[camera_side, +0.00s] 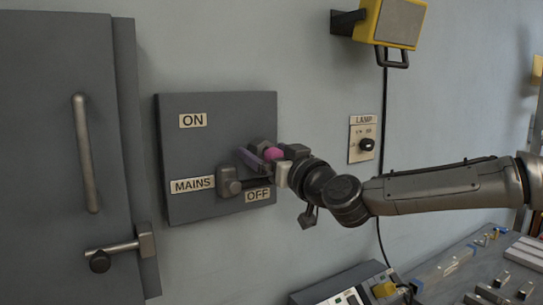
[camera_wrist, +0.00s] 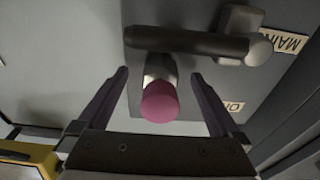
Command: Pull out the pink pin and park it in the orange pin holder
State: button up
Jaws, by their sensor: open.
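The pink pin (camera_wrist: 160,103) has a round pink head on a grey metal collar, standing out from the grey switch panel (camera_side: 215,107). Its head also shows in the side view (camera_side: 274,154), partly hidden by my gripper. My gripper (camera_wrist: 160,75) is open, with one dark purple finger on each side of the pin. Gaps show between the fingers and the pink head in the wrist view. The orange pin holder cannot be made out in either view.
A dark lever (camera_wrist: 190,42) lies close beside the pin, at the MAINS label (camera_side: 193,185). A grey cabinet door with a handle (camera_side: 86,153) stands at left. A yellow lamp (camera_side: 398,22) hangs above; a bench with a control box (camera_side: 345,285) lies below.

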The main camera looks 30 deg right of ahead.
jog(key=s+f, duration=0.1)
jog(key=s, duration=1.2)
jog(key=shift+s+f, duration=0.2)
jog(key=shift+s, duration=0.15)
jog(key=shift+d, duration=0.1)
